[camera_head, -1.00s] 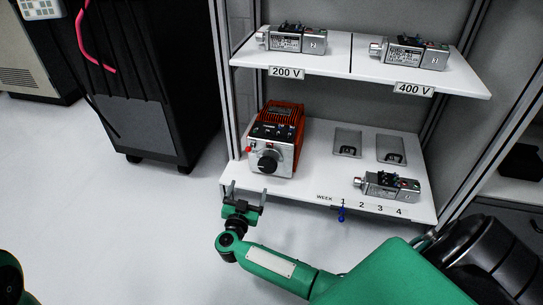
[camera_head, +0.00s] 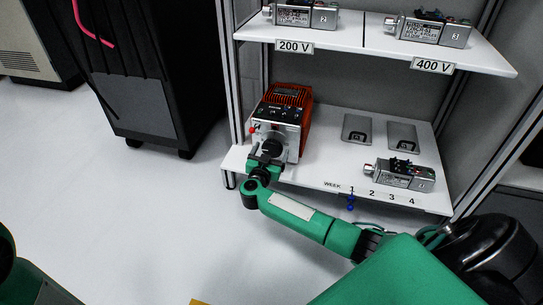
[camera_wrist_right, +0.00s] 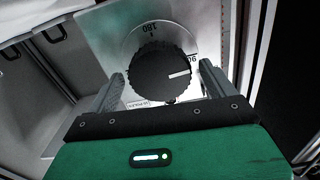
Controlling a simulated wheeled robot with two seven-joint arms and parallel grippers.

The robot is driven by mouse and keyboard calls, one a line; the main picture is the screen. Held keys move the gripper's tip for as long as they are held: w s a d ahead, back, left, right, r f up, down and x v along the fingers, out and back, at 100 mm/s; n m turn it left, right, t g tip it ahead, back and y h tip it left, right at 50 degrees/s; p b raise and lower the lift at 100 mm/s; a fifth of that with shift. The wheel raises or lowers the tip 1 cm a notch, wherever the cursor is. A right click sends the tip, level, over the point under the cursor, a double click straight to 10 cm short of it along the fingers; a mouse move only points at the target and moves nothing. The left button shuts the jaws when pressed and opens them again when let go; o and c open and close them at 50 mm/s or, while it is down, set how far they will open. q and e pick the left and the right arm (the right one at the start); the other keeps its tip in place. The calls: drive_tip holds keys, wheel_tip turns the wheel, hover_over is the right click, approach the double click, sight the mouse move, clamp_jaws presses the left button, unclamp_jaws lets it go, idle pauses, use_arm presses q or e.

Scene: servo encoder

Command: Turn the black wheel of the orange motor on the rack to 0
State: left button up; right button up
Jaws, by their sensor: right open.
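The orange motor (camera_head: 292,98) stands on the lower shelf of the rack, its silver front facing me. Its black wheel (camera_head: 271,147) is partly hidden by my right gripper (camera_head: 268,160) in the head view. In the right wrist view the black wheel (camera_wrist_right: 158,72) has a ribbed rim and a white line pointing right, near the 90 mark on the dial (camera_wrist_right: 191,57); 180 shows at the upper left. My right gripper (camera_wrist_right: 161,75) is open, with one finger on each side of the wheel. I cannot tell whether the fingers touch it. My left gripper is out of view.
The upper shelf (camera_head: 350,30) holds two silver devices above 200 V and 400 V labels. A black cabinet (camera_head: 140,70) stands left.

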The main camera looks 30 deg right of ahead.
drive_tip(key=shift+w+d, duration=0.4)
drive_tip(key=shift+d, duration=0.05)
